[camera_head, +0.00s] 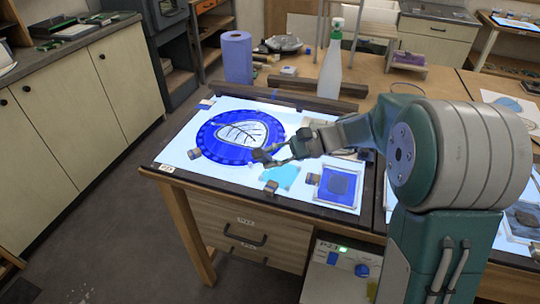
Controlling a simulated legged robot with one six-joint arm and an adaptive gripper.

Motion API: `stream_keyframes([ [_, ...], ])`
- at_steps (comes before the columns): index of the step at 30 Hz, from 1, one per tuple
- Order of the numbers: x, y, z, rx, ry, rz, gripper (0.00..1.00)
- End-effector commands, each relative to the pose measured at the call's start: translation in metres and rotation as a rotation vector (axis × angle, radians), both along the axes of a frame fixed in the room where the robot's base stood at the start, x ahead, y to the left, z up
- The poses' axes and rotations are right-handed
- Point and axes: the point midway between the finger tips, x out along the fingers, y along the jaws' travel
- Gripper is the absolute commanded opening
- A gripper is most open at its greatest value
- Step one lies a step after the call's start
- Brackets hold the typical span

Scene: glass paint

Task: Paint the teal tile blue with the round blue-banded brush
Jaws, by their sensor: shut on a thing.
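My gripper (268,156) is over the lit white table panel, at the lower right edge of the round blue disc. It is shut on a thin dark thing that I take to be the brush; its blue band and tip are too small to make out. A light teal tile (284,177) lies flat on the panel, just below and right of my gripper. Whether the brush touches the tile I cannot tell.
The blue disc (207,137) with a white leaf shape lies left of my gripper. Small dark blocks (272,187) stand around the panel. A blue paper roll (237,58) and a white spray bottle (331,67) stand behind.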

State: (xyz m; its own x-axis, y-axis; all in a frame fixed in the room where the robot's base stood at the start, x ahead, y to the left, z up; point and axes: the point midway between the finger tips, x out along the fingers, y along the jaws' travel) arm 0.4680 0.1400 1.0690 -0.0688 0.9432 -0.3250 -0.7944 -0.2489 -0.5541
Motion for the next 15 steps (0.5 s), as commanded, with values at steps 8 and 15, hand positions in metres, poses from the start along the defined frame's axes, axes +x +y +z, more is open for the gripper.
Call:
stream_keyframes([
  [8,0.0,-0.001,-0.001,0.001,0.0,-0.001,0.0],
  [15,-0.007,-0.013,0.0,0.001,0.0,-0.001,0.0],
])
